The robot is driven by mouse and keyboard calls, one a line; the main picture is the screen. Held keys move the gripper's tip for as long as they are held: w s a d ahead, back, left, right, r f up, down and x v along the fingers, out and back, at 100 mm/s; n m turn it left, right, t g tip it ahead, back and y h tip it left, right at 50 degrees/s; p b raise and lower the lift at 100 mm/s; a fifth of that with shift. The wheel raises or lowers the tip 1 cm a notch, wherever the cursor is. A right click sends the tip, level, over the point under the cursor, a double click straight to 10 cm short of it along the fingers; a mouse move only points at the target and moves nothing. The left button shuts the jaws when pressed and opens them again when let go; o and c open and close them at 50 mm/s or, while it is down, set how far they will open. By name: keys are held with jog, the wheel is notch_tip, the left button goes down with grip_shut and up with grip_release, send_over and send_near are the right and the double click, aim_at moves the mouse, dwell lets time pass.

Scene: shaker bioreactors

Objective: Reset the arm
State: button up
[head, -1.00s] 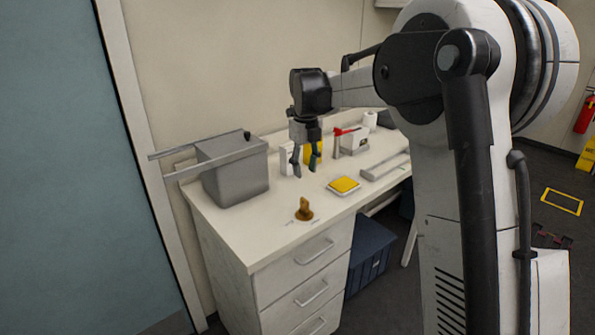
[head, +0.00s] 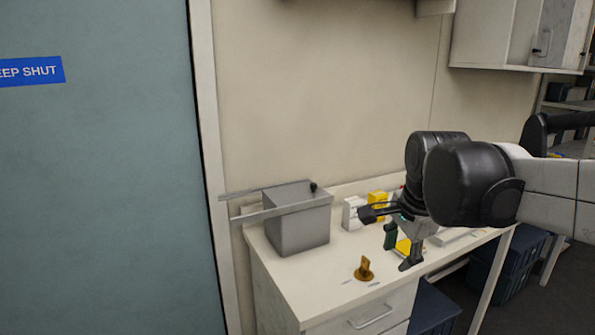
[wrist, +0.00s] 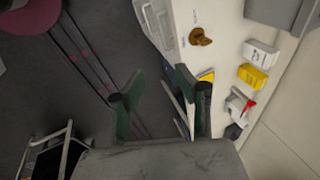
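My arm reaches in from the right in the head view, with its forearm roughly level. My gripper (head: 400,250) points down in front of the bench's right part, and its fingers stand apart with nothing between them. The wrist view also shows my gripper (wrist: 160,80) with two green fingers spread and an empty gap. Behind the gap are the dark floor and the bench edge. In the head view the gripper partly hides a yellow-topped pad (head: 403,246).
The white bench (head: 300,285) carries a grey box with rails (head: 300,228), an orange-brown knob-like piece (head: 364,268), and white (head: 352,212) and yellow (head: 377,198) packs. Blue crates (head: 508,265) stand below. A blue-green door (head: 95,180) is at left. Open floor (wrist: 60,80) shows in the wrist view.

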jog(key=s+f+n+t, duration=0.1)
jog(key=s+f+n, duration=0.2)
jog(key=s+n, duration=0.4)
jog(key=s+f+n+t, duration=0.2)
jog(key=s+f+n, duration=0.2)
jog(key=s, duration=0.5)
jog(key=n, duration=0.2)
jog(key=shift+n, duration=0.4)
jog(key=shift+w, duration=0.1)
jog(key=shift+c, duration=0.5)
